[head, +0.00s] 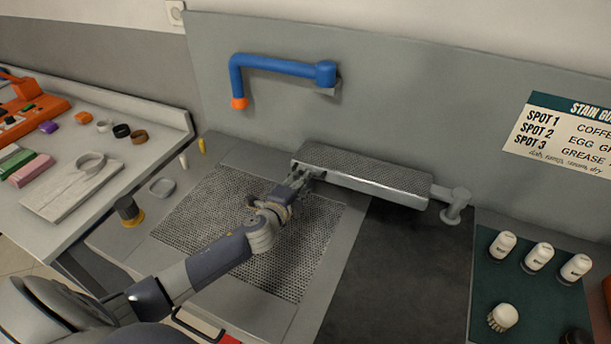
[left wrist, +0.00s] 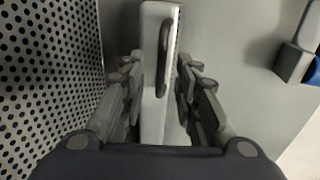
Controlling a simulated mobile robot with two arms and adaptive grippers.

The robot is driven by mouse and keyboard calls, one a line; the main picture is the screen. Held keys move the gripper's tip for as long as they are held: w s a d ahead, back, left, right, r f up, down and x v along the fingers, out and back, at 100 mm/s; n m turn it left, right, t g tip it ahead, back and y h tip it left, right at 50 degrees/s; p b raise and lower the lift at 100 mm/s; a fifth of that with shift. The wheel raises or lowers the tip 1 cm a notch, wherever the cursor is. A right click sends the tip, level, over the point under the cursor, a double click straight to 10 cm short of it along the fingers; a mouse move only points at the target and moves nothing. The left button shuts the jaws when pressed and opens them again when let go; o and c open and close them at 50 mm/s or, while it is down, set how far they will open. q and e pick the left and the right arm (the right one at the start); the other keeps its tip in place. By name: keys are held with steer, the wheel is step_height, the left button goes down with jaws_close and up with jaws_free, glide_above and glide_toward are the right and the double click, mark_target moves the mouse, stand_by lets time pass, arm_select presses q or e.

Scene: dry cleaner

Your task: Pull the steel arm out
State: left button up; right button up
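The steel arm (head: 380,180) is a long grey board with a perforated top. It lies along the back panel and joins a round pivot post (head: 456,203) at its right end. My left gripper (head: 299,179) is at its free left end. In the left wrist view, my left gripper (left wrist: 160,80) has its fingers spread, one on each side of the arm's end (left wrist: 152,110). A dark handle loop (left wrist: 170,50) on that end shows between the fingers. I cannot tell whether either finger touches. My right gripper is not in view.
A blue pipe arm (head: 280,66) with an orange tip is on the back panel above. A perforated grate (head: 215,215) lies below my left arm. The dark surface (head: 400,270) in front of the steel arm is clear. White bottles (head: 538,257) stand at right.

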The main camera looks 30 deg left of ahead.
arm_select(q)
steer(key=shift+x, duration=0.75)
steer(key=shift+w, duration=0.35)
steer(key=shift+f, duration=0.1)
jaws_close()
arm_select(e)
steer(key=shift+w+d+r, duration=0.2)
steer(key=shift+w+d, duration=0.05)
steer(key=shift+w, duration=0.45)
